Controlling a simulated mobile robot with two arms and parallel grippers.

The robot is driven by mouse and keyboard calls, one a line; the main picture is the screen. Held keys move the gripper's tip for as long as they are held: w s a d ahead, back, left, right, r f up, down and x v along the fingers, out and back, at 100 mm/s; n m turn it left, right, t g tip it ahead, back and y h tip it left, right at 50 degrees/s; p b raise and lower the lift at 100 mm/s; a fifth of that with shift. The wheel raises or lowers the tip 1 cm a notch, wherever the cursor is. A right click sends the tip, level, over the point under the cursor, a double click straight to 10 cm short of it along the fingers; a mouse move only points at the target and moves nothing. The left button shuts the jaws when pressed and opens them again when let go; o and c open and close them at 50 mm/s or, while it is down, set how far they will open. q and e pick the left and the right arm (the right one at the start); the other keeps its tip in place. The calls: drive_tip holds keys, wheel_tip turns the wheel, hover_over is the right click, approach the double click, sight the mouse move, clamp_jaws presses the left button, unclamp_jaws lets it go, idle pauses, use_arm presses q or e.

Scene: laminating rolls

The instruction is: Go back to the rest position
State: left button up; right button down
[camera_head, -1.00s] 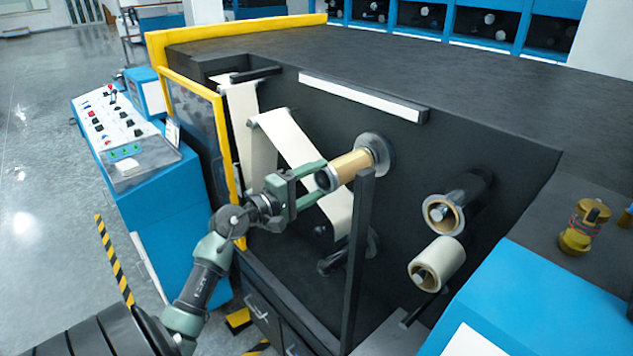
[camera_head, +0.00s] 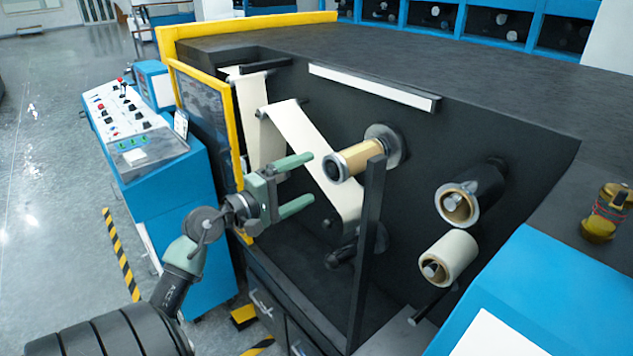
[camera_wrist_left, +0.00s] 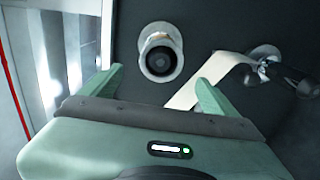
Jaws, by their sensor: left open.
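My left gripper (camera_head: 303,183) is open and empty in the head view, to the left of a tan roll (camera_head: 352,160) on a spindle of the dark machine panel. The roll is apart from the fingers. In the left wrist view, the two green fingers (camera_wrist_left: 150,88) are spread wide, and the roll's end (camera_wrist_left: 160,57) shows ahead, beyond and between them. My right gripper is in neither view.
A cream web (camera_head: 312,150) runs behind the gripper. Two more rolls (camera_head: 457,205) (camera_head: 447,257) sit to the right. A yellow-framed door (camera_head: 238,150) stands open at left, near my arm.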

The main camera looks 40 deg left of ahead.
use_arm(q)
wheel_tip(320, 180, down, 23)
drive_tip(key=w+n+g+y, duration=0.1)
drive_tip(key=n+y, duration=0.1)
drive_tip(key=n, duration=1.8)
drive_tip(key=s+d+f+n+g+y, duration=0.1)
drive_tip(key=s+d+f+n+g, duration=0.2)
drive_tip(key=f+n, duration=0.5)
drive_tip(key=s+d+f+n+g, duration=0.15)
drive_tip(key=s+f+n, duration=0.25)
drive_tip(key=f, duration=0.7)
drive_tip(key=s+d+f+n+g+y, duration=0.1)
drive_tip(key=s+d+f+n+g, duration=0.2)
drive_tip(key=f+n, duration=0.5)
drive_tip(key=s+d+f+n+g, duration=0.2)
drive_tip(key=s+d+f+n, duration=0.2)
drive_tip(key=s+f, duration=0.3)
drive_tip(key=s+d+f+n+g+h, duration=0.1)
drive_tip(key=s+d+f+n+g, duration=0.2)
drive_tip(key=s+d+f, duration=0.4)
drive_tip(key=s+d+f+n+g+h, duration=0.1)
drive_tip(key=s+d+f+n+g, duration=0.2)
drive_tip(key=s, duration=1.4)
drive_tip(key=d+f+n, duration=0.2)
drive_tip(key=d+f, duration=0.1)
drive_tip(key=f, duration=0.1)
drive_tip(key=shift+s+n, duration=0.15)
drive_tip(key=shift+n, duration=0.15)
drive_tip(key=shift+d+g, duration=0.1)
drive_tip(key=shift+g, duration=0.15)
